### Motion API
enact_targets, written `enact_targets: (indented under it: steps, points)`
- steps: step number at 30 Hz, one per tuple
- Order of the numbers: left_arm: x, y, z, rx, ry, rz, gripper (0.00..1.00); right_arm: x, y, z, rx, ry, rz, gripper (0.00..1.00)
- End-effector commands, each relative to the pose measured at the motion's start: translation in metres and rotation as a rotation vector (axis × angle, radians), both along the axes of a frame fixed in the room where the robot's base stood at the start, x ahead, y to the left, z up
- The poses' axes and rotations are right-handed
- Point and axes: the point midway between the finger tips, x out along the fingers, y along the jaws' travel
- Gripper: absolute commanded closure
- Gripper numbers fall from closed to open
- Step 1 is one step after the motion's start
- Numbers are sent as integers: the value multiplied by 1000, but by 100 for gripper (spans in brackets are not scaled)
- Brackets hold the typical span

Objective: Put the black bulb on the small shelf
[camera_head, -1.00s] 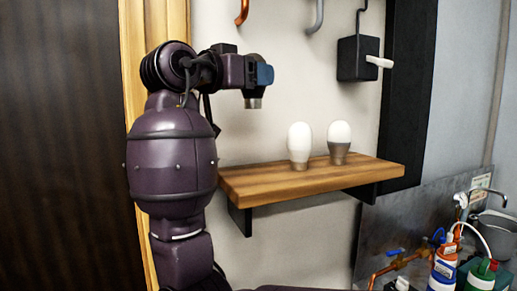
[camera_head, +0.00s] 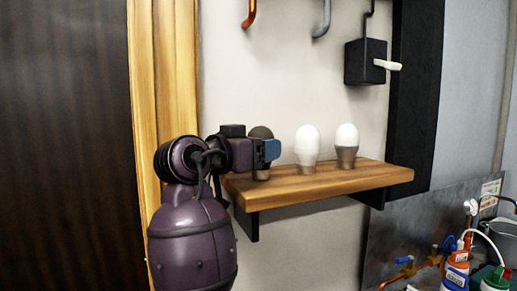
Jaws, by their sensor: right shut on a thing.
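The black bulb (camera_head: 261,132) is upright at the left end of the small wooden shelf (camera_head: 330,180). Its dark top shows above my right gripper (camera_head: 268,151) and its metal base shows below. My right gripper is shut on the bulb, and its blue-tipped finger hides the bulb's middle. The base appears at the shelf's surface, but I cannot tell whether it touches. My left gripper is not in view.
Two white bulbs (camera_head: 307,147) (camera_head: 347,143) stand upright on the shelf, right of the black bulb. The shelf's right end is clear. A black switch box (camera_head: 364,62) hangs above. Bottles (camera_head: 457,270) stand at the lower right.

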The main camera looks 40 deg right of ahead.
Motion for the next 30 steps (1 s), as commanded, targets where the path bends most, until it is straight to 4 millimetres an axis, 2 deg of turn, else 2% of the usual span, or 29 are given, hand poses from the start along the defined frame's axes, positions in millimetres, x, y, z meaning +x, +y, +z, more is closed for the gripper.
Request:
enact_targets:
  steps: [11, 12, 16, 30]
  points:
    - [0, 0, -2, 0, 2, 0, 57, 0, 0, -3, -1, -1, 0, 67]
    - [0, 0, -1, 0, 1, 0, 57, 0, 0, -2, -1, -2, 0, 36]
    - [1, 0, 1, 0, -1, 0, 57, 0, 0, -2, 0, -2, 0, 16]
    - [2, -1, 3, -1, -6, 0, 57, 0, -1, 2, 0, -2, 1, 16]
